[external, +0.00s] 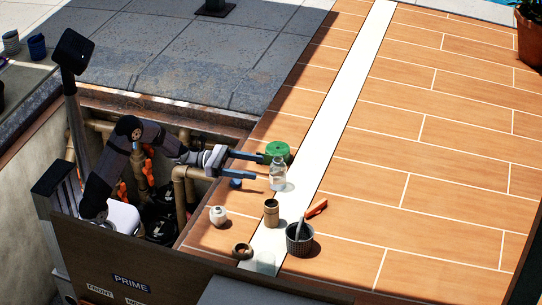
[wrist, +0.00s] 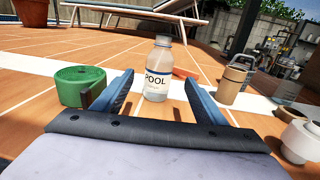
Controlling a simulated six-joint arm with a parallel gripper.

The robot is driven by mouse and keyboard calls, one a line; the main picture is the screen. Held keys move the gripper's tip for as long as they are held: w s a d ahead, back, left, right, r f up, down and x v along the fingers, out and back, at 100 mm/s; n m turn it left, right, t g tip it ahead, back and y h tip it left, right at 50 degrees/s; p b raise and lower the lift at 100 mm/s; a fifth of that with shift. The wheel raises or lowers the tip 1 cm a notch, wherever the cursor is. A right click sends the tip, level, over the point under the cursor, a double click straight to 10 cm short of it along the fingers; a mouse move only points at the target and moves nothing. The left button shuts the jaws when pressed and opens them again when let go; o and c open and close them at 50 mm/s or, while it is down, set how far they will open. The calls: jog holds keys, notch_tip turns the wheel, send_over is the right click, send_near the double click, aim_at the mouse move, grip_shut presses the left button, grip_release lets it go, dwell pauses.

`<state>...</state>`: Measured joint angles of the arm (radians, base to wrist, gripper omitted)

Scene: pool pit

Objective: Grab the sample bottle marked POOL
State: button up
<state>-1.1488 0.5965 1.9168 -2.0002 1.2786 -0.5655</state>
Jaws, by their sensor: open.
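The sample bottle (external: 278,172) is clear with a white label and stands upright on the tiled deck. In the wrist view the bottle (wrist: 158,72) shows the word POOL and stands ahead of my gripper, between the lines of its two fingers. My gripper (external: 256,166) is open, with its blue-grey fingers pointing toward the bottle. In the wrist view the gripper (wrist: 157,90) has nothing between its fingers, and the bottle appears just beyond the tips.
A green roll (external: 276,151) sits close beside the far finger. The deck right of the white strip (external: 345,75) is clear.

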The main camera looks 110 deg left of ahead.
aim_at(272, 170)
jog(key=shift+w+r+p, duration=0.1)
jog(key=shift+w+p, duration=0.2)
jog(key=shift+w, duration=0.3)
jog(key=shift+w+a+f+p, duration=0.15)
jog(key=shift+w+p, duration=0.35)
jog(key=shift+w, duration=0.5)
jog(key=shift+w+a+f+p, duration=0.1)
jog(key=shift+w+p, duration=0.4)
jog(key=shift+w, duration=0.55)
jog(key=shift+w+a+f+p, duration=0.15)
jog(key=shift+w+p, duration=0.35)
jog(key=shift+w, duration=0.5)
jog(key=shift+r, duration=0.1)
jog(key=shift+c, duration=0.3)
jog(key=c, duration=1.2)
jog(key=shift+o, duration=0.2)
jog(key=shift+r, duration=0.2)
jog(key=shift+r+b, duration=1.25)
jog(key=shift+r, duration=3.45)
jog(key=shift+r, duration=0.1)
